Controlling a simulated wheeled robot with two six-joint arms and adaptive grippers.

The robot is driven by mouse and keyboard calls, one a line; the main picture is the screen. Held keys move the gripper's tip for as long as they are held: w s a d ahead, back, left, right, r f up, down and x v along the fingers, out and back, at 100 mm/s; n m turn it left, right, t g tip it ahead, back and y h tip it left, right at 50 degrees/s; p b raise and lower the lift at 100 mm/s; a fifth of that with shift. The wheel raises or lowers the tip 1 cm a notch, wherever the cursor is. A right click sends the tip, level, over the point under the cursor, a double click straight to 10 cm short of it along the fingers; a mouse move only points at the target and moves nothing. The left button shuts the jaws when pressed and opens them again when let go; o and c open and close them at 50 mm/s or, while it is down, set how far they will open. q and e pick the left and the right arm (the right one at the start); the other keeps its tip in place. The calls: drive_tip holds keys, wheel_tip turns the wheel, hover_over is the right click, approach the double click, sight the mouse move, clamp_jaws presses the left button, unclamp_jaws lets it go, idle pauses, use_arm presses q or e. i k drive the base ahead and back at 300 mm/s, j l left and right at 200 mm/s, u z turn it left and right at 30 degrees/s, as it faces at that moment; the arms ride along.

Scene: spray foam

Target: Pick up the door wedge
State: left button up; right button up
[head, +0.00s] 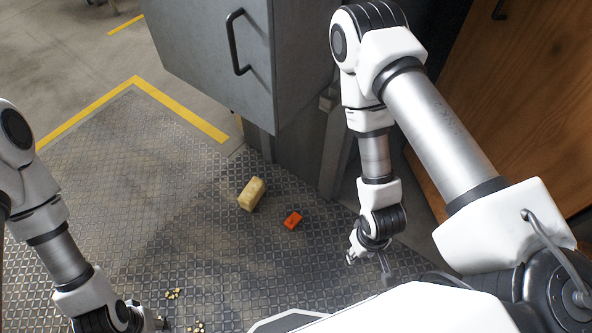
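A small orange-red block, likely the door wedge (292,221), lies on the dark diamond-plate floor in the middle of the head view. A larger beige, foam-like block (251,194) lies just beyond it to the left. My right gripper (368,265) points down to the right of and nearer than the orange piece; its fingers are apart and nothing shows between them. My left gripper (158,324) is at the bottom edge, far to the left of both blocks. It is partly cut off and its fingers cannot be made out.
A grey cabinet (215,55) with a black handle stands behind the blocks. A wooden panel (515,95) is at the right. Small yellowish crumbs (172,294) lie on the floor near my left gripper. Yellow tape (180,109) marks the floor. The floor left of the blocks is clear.

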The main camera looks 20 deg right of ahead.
sight(295, 218)
drive_tip(key=k+l, duration=0.1)
drive_tip(key=l, duration=0.35)
drive_tip(key=k+l, duration=0.1)
drive_tip(key=l, duration=0.3)
drive_tip(key=k+l, duration=0.1)
drive_tip(key=l, duration=0.35)
drive_tip(key=l+u, duration=0.1)
drive_tip(key=i, duration=0.05)
